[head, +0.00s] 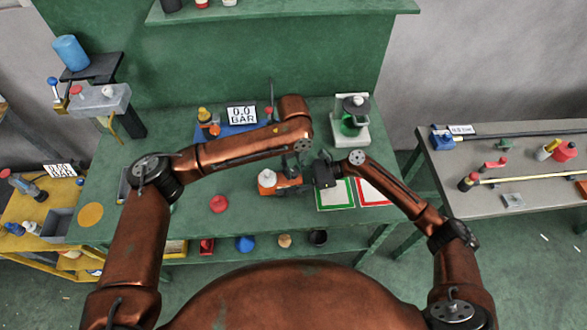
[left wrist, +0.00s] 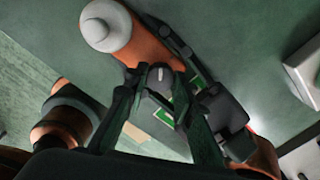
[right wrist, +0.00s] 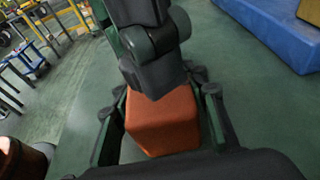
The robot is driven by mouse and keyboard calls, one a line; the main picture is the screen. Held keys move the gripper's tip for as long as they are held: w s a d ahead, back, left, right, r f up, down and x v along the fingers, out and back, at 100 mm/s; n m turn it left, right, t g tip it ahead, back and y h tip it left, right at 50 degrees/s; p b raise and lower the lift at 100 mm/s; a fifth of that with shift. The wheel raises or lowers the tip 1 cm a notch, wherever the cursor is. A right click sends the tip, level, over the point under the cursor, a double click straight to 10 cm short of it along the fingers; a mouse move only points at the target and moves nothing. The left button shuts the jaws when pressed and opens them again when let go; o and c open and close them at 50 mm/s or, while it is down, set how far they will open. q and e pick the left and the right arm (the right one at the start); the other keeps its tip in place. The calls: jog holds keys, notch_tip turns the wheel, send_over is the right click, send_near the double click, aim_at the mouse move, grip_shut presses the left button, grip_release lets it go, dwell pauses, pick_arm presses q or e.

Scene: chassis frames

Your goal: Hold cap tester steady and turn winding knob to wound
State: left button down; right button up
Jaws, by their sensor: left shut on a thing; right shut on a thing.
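The cap tester (head: 267,182) is an orange body with a pale grey cap on its left end, on the green bench in the head view. In the left wrist view its orange body and cap (left wrist: 108,26) lie at the upper left. My left gripper (head: 292,165) comes down from above; its fingers close around the small dark winding knob (left wrist: 161,88), which bears a light line. Green marks show beside the knob. My right gripper (head: 312,180) is shut on the orange end of the tester (right wrist: 162,122), between its fingers. The knob is hidden in the right wrist view.
Green-framed (head: 335,194) and red-framed (head: 375,191) sheets lie right of the tester. A red round piece (head: 218,203) lies to its left.

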aim_at(293, 171)
pick_arm(q)
jog(key=m, duration=0.3)
jog(key=shift+w+a+m, duration=0.1)
jog(key=shift+a+m, duration=0.05)
jog(key=shift+m, duration=0.15)
pick_arm(e)
jog(key=shift+d, duration=0.1)
pick_arm(q)
jog(key=shift+m, duration=1.9)
jog(key=c, duration=1.6)
grip_release()
notch_tip(293, 171, up, 12)
jog(key=shift+r, duration=0.1)
pick_arm(e)
jog(key=o, duration=0.9)
